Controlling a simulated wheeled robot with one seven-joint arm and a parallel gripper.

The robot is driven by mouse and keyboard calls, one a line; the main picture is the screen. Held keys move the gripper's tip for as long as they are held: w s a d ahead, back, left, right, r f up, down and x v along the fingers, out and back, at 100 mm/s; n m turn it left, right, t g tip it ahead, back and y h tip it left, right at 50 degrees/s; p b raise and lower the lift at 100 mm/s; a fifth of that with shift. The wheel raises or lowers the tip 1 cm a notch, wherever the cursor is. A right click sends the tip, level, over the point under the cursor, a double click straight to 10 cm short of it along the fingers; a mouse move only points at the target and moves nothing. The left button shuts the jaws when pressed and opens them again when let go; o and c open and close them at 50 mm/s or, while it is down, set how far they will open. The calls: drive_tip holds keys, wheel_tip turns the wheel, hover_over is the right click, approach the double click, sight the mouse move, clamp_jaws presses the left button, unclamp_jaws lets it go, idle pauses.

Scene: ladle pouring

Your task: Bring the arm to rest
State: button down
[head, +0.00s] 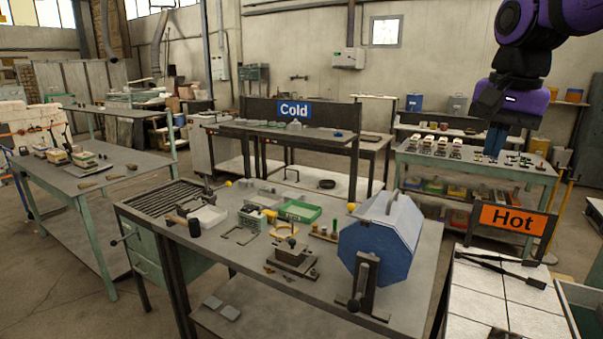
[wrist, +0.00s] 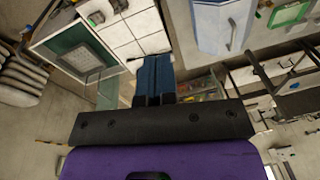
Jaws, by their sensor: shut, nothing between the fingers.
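My gripper (head: 495,140) hangs at the upper right of the head view, at the end of my purple and black arm. Its blue fingers point down and are shut with nothing between them. In the wrist view my gripper (wrist: 154,62) shows as blue fingers side by side above a dark bar. It is in the air, apart from the tables. In the head view it overlaps the back right table (head: 420,162), but I cannot tell how far in front of it.
A work table (head: 250,278) with a blue octagonal drum (head: 372,245) stands in front. A "Hot" sign (head: 513,219) stands over a white-tiled table (head: 490,312) at the right. A "Cold" sign (head: 294,109) marks a table behind. Open floor (head: 60,290) lies at the left.

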drive_tip(key=s+f+n+t, duration=0.1)
drive_tip(key=s+f+n, duration=0.2)
drive_tip(key=s, duration=0.5)
drive_tip(key=s+f+n+t, duration=0.2)
drive_tip(key=s+f+n, duration=0.2)
drive_tip(key=s, duration=0.4)
drive_tip(key=shift+s+f+n, duration=0.2)
drive_tip(key=shift+s+n, duration=0.15)
drive_tip(key=shift+n, duration=0.05)
drive_tip(key=shift+a, duration=0.1)
